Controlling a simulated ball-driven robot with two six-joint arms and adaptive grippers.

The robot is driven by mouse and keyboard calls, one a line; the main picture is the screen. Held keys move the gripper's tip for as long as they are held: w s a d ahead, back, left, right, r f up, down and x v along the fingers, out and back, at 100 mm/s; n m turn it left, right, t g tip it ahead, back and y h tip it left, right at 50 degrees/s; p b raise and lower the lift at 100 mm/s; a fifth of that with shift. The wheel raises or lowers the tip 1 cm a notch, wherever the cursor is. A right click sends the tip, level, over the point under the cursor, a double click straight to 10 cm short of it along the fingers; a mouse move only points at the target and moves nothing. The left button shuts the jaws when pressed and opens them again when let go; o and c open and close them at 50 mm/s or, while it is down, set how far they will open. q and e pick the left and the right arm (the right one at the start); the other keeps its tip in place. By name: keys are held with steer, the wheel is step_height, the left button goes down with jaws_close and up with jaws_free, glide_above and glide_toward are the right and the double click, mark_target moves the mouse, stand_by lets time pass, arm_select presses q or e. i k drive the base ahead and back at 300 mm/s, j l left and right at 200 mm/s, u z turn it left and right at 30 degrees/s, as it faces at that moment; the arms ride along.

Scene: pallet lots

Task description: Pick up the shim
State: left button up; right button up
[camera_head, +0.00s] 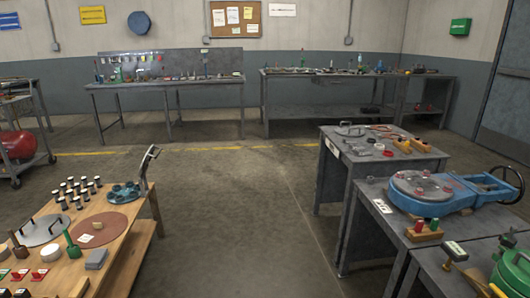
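I cannot make out for sure which item is the shim. On the wooden table (122,262) at the lower left, a small pale block (98,225) lies on a reddish-brown disc (92,238). A grey block (96,259) lies in front of that disc. Several small items also lie on the grey tables at the right, too small to name. Neither of my grippers shows in this view.
The wooden table also holds several black-capped pegs and a teal disc (124,192). A blue rotary fixture (452,197) stands on a grey table at the right, near a green round container (512,270). Workbenches line the back wall. The middle floor (235,215) is clear.

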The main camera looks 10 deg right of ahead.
mark_target(357, 153)
steer(key=i+z, duration=0.3)
steer(key=i, duration=0.25)
steer(key=i+z, duration=0.3)
steer(key=i, duration=0.25)
steer(key=i+j+z, duration=0.25)
steer(key=i, duration=0.3)
steer(key=i+l, duration=0.1)
steer(key=i, duration=0.2)
steer(key=i+l+z, duration=0.15)
steer(key=i, duration=0.2)
